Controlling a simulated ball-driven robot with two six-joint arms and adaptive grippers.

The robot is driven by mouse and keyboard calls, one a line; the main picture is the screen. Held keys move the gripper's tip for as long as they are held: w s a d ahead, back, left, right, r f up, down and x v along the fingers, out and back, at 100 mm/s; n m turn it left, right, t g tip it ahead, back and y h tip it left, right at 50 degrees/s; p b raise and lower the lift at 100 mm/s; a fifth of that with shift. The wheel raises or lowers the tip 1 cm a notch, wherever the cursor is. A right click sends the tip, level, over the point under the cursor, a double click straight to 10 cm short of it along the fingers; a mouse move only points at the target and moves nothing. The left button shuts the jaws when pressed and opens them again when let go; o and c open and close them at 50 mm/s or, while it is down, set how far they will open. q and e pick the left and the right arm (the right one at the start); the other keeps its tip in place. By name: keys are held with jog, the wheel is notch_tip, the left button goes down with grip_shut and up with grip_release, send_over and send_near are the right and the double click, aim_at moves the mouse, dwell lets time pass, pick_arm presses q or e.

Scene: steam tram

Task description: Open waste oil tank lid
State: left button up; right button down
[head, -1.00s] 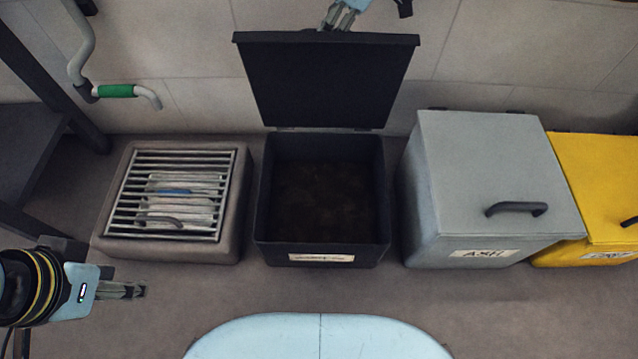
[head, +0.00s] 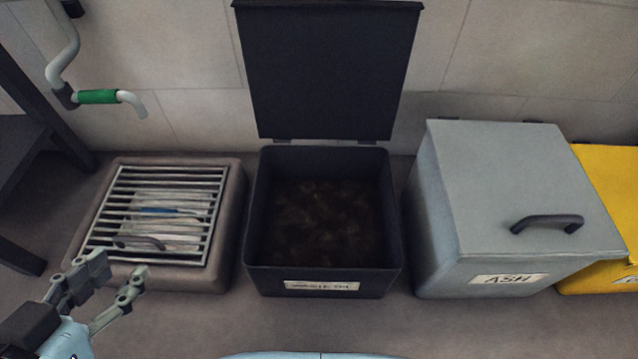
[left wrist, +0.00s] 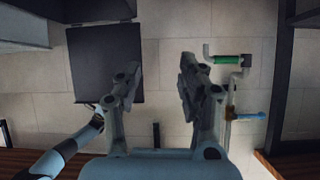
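The waste oil tank (head: 325,282) is a dark open-topped box in the middle of the head view, with a paper label on its front and a dark, mottled inside. Its black lid (head: 328,70) stands upright at the back edge, hinged open. The lid also shows in the left wrist view (left wrist: 95,60). My left gripper (head: 118,272) is at the lower left of the head view, in front of the grated box, with its fingers apart and nothing between them. It is well to the left of the tank. My right gripper is not visible in the head view.
A box with a metal grate (head: 165,215) stands left of the tank. A grey ASH bin (head: 500,190) with a handle stands close on its right, then a yellow bin (head: 606,190). A green-gripped crank (head: 97,97) is at the upper left.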

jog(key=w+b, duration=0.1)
jog(key=b, duration=0.1)
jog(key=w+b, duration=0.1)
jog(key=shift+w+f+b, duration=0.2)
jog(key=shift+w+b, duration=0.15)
pick_arm(q)
jog(key=w+d+r+m+t+h, duration=0.1)
jog(key=w+r+t, duration=0.3)
jog(key=r, duration=0.5)
jog(key=w+d+r+m+t+h, duration=0.1)
jog(key=w+r+t, duration=0.3)
jog(key=r, duration=0.6)
jog(key=t+h, duration=0.1)
jog(key=t, duration=0.1)
jog(key=shift+w+d+t, duration=0.2)
jog(key=shift+w+t, duration=0.1)
jog(key=shift+w, duration=0.05)
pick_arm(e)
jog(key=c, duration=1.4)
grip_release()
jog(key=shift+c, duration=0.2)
pick_arm(q)
jog(key=shift+r, duration=0.1)
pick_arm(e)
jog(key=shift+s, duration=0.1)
